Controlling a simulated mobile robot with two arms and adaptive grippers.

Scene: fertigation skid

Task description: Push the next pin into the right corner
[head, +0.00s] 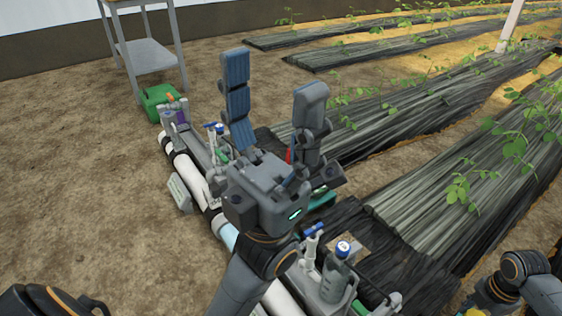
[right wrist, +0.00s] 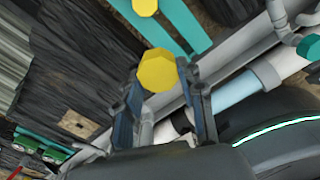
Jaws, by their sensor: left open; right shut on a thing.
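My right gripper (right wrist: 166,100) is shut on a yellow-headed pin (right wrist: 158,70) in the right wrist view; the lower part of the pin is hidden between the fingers. A second yellow head (right wrist: 145,7) shows by a teal bar at the top of that view. In the head view the right arm comes in at the lower right edge, where its hand is partly cut off. My left gripper (head: 272,98) is open and empty, fingers up, above the skid. Dark film (head: 395,262) lies on the ground to the right of the skid. I cannot tell which corner is the right one.
The skid's white pipe (head: 190,172) runs below my left gripper, with blue-capped fittings (head: 313,230) and a grey bottle (head: 334,280). Long mulch rows (head: 420,110) with plants fill the right. Bare soil lies left.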

